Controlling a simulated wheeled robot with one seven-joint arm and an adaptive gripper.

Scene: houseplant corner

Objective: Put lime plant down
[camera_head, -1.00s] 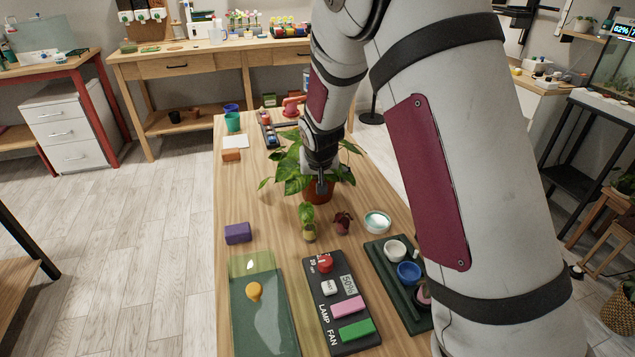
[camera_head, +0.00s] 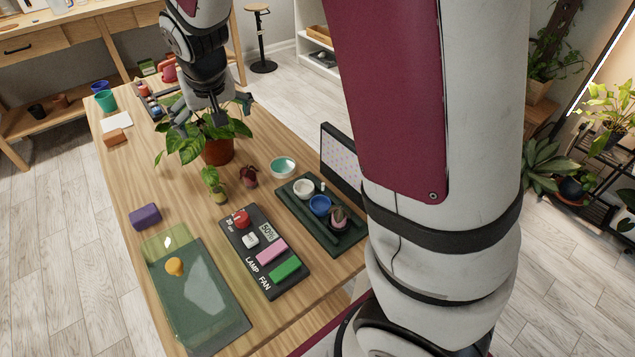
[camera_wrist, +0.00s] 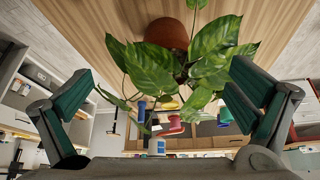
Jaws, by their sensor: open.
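The lime plant (camera_head: 215,185), a small plant with light green leaves in a yellowish pot, stands on the wooden table in the head view. It is beside a small dark red plant (camera_head: 248,177) and in front of the large potted plant (camera_head: 218,152). My gripper (camera_head: 215,117) is open over the large plant's leaves, behind and apart from the lime plant. In the wrist view, my gripper's fingers (camera_wrist: 168,100) are wide apart. The large plant's leaves (camera_wrist: 150,68) show beyond and between them. I cannot make out the lime plant in that view.
A black control panel (camera_head: 240,222) and a dark green tray (camera_head: 345,240) with small pots lie nearer on the table (camera_head: 130,185). A white and teal bowl (camera_head: 284,167) and a purple block (camera_head: 145,217) are nearby. Bare wood lies left of the lime plant.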

